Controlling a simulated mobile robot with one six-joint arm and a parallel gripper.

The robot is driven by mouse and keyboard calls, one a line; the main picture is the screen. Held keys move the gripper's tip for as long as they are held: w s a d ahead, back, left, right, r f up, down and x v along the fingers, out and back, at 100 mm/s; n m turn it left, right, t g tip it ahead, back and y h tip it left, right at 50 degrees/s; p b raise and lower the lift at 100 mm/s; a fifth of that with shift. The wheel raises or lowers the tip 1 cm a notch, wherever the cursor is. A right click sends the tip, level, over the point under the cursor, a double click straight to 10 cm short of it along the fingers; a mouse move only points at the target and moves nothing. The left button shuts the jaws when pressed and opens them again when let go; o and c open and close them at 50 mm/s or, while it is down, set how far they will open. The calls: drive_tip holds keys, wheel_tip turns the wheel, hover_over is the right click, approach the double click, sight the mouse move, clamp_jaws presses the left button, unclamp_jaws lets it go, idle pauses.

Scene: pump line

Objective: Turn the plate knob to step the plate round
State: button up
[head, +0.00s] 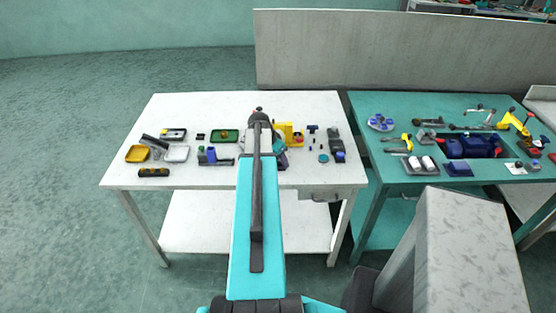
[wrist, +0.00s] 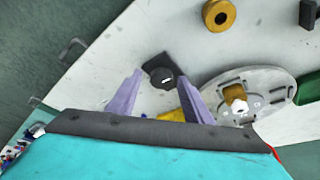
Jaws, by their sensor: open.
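My gripper (wrist: 160,74) is open and empty. Its two purple fingers point toward the knob, one to each side of it in the picture, with a gap showing on the left. I cannot tell how far the tips are from it in depth. To the right lies a round grey plate (wrist: 264,88) carrying a brass-coloured block (wrist: 236,97). In the head view my arm hides the knob and the gripper's fingers.
A yellow part (wrist: 172,115) shows low between the fingers. A brass ring (wrist: 218,14) and a green tray (wrist: 309,89) lie farther off. On the white table (head: 125,170), trays and small parts stand both sides of my arm. A teal table (head: 375,165) with tools is at right.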

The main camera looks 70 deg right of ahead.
drive_tip(key=c, duration=1.1)
drive_tip(key=shift+o, duration=0.2)
drive_tip(key=shift+a, duration=0.25)
drive_tip(key=shift+d, duration=0.15)
drive_tip(key=shift+s, duration=0.1)
